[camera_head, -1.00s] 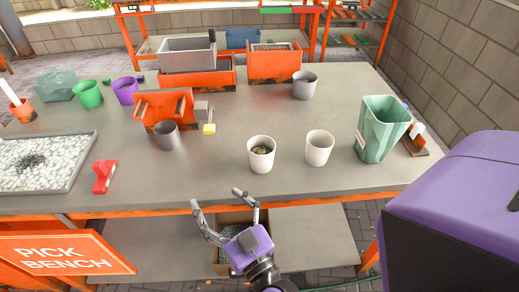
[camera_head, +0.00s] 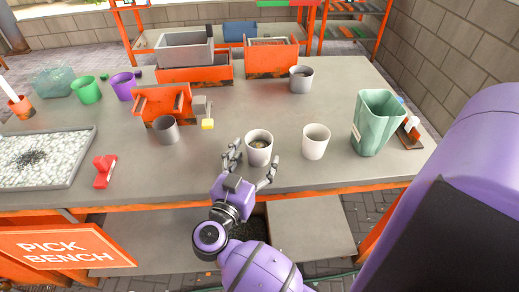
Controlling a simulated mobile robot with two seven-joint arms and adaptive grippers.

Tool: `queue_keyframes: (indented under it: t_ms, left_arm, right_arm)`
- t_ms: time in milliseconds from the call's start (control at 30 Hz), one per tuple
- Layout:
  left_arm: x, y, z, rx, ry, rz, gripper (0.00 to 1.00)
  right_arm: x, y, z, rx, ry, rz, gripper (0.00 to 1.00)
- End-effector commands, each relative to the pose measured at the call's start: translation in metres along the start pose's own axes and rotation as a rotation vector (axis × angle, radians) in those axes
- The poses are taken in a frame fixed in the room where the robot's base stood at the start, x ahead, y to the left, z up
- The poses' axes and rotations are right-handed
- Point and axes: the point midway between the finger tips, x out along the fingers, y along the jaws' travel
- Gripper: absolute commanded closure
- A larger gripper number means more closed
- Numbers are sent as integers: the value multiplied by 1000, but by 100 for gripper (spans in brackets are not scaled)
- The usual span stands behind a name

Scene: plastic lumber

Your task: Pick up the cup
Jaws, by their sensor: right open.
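Several cups stand on the grey bench. A white cup with dark contents (camera_head: 259,149) stands near the front edge. An off-white cup (camera_head: 316,142) stands just right of it. My right gripper (camera_head: 255,152) is open at the front of the cup with dark contents, one finger at its left and one at its right. I cannot tell whether the fingers touch it. A dark grey cup (camera_head: 165,130), a grey cup (camera_head: 301,79), a green cup (camera_head: 89,92) and a purple cup (camera_head: 123,86) stand farther off. My left gripper is not in view.
A tall pale green container (camera_head: 375,125) stands at the right. An orange fixture (camera_head: 160,103) is left of centre, with orange bins (camera_head: 195,73) behind. A tray of white pellets (camera_head: 78,163) and a red piece (camera_head: 105,172) lie at the left. The bench middle is mostly clear.

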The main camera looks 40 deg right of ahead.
Motion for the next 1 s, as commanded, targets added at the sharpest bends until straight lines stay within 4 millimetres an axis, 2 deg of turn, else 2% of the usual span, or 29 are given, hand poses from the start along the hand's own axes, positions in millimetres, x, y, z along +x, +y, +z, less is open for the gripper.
queue_keyframes:
  t_ms: [100,200,500,900,1000]
  left_arm:
    - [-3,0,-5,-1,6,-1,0]
    - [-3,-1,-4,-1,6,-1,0]
    - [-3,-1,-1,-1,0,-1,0]
    - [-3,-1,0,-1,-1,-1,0]
    - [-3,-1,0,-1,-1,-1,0]
  right_arm:
    - [20,-4,-8,1,6,-1,27]
    - [32,-3,-6,0,4,0,27]
    - [37,-3,-5,0,1,-1,27]
    - [37,-3,-5,1,1,-1,77]
    - [37,-3,-5,1,2,-1,77]
